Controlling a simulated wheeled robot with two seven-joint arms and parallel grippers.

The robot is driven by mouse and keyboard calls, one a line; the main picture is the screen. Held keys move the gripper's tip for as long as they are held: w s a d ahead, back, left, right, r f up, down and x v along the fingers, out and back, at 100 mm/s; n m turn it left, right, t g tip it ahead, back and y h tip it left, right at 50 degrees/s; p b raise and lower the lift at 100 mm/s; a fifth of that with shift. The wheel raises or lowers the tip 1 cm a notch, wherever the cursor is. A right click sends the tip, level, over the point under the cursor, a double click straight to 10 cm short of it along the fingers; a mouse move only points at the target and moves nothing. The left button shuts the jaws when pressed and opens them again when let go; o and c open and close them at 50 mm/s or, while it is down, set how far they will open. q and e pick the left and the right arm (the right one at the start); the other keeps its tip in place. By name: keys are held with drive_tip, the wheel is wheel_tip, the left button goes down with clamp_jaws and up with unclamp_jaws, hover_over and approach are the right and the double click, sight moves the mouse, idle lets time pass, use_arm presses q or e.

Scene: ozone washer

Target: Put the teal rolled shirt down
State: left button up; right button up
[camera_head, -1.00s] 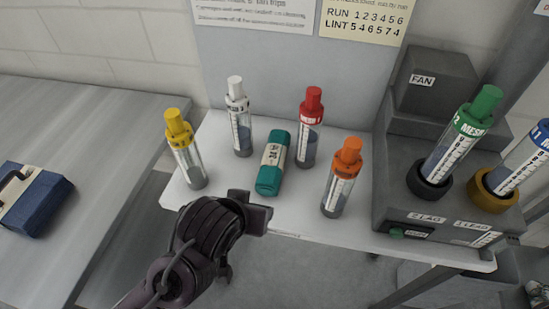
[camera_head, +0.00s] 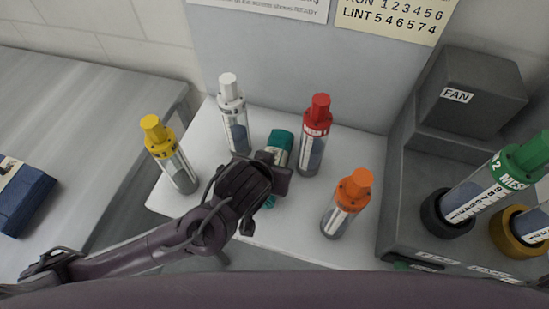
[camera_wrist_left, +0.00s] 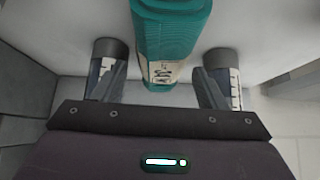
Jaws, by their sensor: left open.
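The teal rolled shirt (camera_head: 281,141) lies on the white table (camera_head: 180,201) between the white-capped and red-capped bottles. My left gripper (camera_head: 274,168) is over it in the head view and hides its middle. In the left wrist view the teal rolled shirt (camera_wrist_left: 168,32), with its pale label band, shows between the two fingers of my left gripper (camera_wrist_left: 162,88). The fingers are open, with a gap on each side of the roll. My right gripper is not in view.
White-capped (camera_head: 233,115), red-capped (camera_head: 315,135), yellow-capped (camera_head: 169,155) and orange-capped (camera_head: 346,203) bottles stand around the roll. A grey machine with a FAN box (camera_head: 470,90) is at the right. A blue case (camera_head: 25,205) lies on the grey bench at the left.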

sight(280, 142)
use_arm(q)
drive_tip(key=p+x, duration=0.1)
drive_tip(key=x, duration=0.4)
drive_tip(key=shift+w+a+f, duration=0.1)
drive_tip(key=shift+w+f, duration=0.15)
drive_tip(key=shift+f, duration=0.15)
drive_tip(key=c, duration=0.9)
drive_tip(key=shift+o, duration=0.2)
drive_tip(key=shift+r, duration=0.1)
